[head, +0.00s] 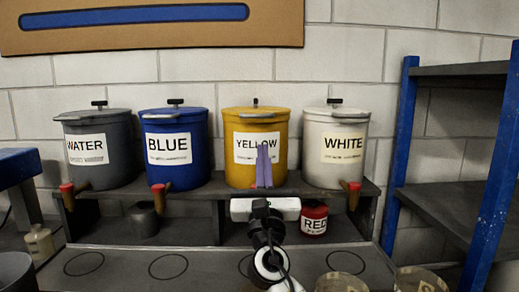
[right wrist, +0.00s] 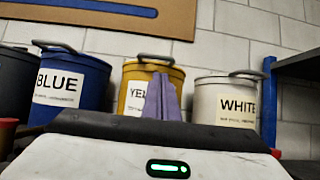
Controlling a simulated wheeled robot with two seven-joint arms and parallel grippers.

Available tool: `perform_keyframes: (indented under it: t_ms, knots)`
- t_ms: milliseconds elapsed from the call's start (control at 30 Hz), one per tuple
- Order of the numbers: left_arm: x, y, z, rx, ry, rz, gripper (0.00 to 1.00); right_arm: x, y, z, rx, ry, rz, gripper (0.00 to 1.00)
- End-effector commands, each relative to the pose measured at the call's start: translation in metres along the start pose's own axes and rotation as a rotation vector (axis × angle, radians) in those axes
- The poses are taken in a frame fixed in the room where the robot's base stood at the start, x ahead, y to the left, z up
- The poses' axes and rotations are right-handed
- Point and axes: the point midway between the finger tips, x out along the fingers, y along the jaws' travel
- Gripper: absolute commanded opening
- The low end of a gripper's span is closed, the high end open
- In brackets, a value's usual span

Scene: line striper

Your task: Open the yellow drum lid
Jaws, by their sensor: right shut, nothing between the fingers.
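The yellow drum (head: 287,120) stands on the dark shelf between the blue and white drums, and it also shows in the right wrist view (right wrist: 177,78). Its yellow lid (head: 254,110) with a dark handle (head: 255,102) is on and looks closed. My right gripper (head: 264,166) is in front of the drum, its purple fingers together, pointing up and covering part of the label. In the right wrist view the fingers (right wrist: 162,97) are shut and empty, below the lid. I cannot tell the gap to the drum. My left gripper is not in view.
The water drum (head: 118,140), blue drum (head: 200,135) and white drum (head: 313,128) stand on the same shelf (head: 225,188). A red can (head: 314,219) and a grey cup (head: 144,219) sit beneath. A blue-framed rack (head: 402,150) stands at right. Space above the lids is clear.

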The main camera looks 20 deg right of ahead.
Motion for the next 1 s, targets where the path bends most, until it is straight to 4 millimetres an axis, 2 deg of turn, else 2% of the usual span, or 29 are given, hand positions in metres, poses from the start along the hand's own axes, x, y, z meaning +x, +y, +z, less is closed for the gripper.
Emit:
perform_keyframes:
  t_ms: [200,400,600,1000]
  knots:
    - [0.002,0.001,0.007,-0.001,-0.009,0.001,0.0,0.043,0.0,0.001,0.0,-0.003,-0.002,0.0]
    - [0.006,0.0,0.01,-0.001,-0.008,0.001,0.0,0.07,0.0,0.0,0.0,-0.001,0.0,0.0]
    - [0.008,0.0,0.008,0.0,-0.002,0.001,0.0,0.082,0.0,0.0,0.002,0.0,-0.001,0.0]
    - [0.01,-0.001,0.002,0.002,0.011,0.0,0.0,0.084,0.001,0.0,0.002,0.0,0.0,0.0]
